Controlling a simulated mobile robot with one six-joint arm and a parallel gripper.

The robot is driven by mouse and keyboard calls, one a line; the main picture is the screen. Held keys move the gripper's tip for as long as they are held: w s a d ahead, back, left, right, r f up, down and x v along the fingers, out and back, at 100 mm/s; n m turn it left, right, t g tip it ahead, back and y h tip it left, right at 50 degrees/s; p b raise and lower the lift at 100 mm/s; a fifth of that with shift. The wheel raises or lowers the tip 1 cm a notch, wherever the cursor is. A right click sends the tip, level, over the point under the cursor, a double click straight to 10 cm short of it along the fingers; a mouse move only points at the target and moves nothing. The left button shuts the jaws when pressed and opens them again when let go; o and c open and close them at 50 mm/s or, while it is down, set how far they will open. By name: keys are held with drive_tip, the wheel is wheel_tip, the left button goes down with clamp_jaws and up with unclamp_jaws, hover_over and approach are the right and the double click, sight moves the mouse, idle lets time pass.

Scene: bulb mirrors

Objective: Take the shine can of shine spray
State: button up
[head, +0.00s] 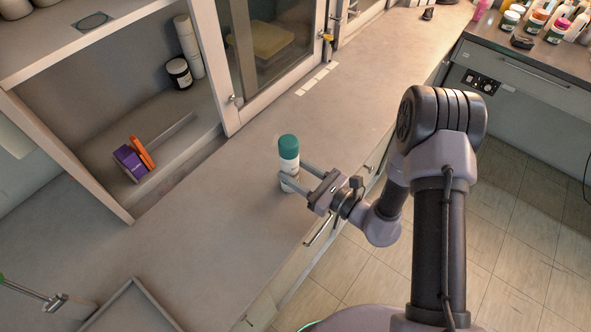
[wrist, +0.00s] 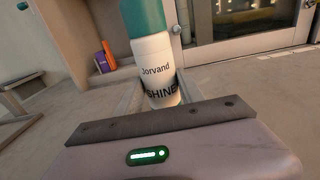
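The shine spray can (head: 289,152) is white with a teal cap and stands upright on the grey counter (head: 235,205), near its front edge. In the wrist view the can (wrist: 153,62) shows "Jorvand" and "SHINE" on its label, and its top is cut off by the frame. My gripper (head: 292,171) reaches in from the front edge with one finger on each side of the can's lower part. In the wrist view the can's base is hidden behind the gripper body. I cannot tell whether the fingers touch the can.
An open shelf at left holds a purple box (head: 130,161), an orange item (head: 142,152) and a dark jar (head: 179,73). A glass-door cabinet (head: 268,45) stands behind the can. A grey tray (head: 130,308) lies at the front left. The counter around the can is clear.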

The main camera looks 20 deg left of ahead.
drive_tip(key=shift+c, duration=1.1)
drive_tip(key=shift+r, duration=0.1)
drive_tip(key=shift+r+p, duration=0.9)
drive_tip(key=shift+r, duration=0.25)
drive_tip(key=b+v, duration=0.1)
drive_tip(key=v, duration=1.6)
drive_tip(key=shift+b, duration=0.4)
drive_tip(key=shift+f, duration=0.1)
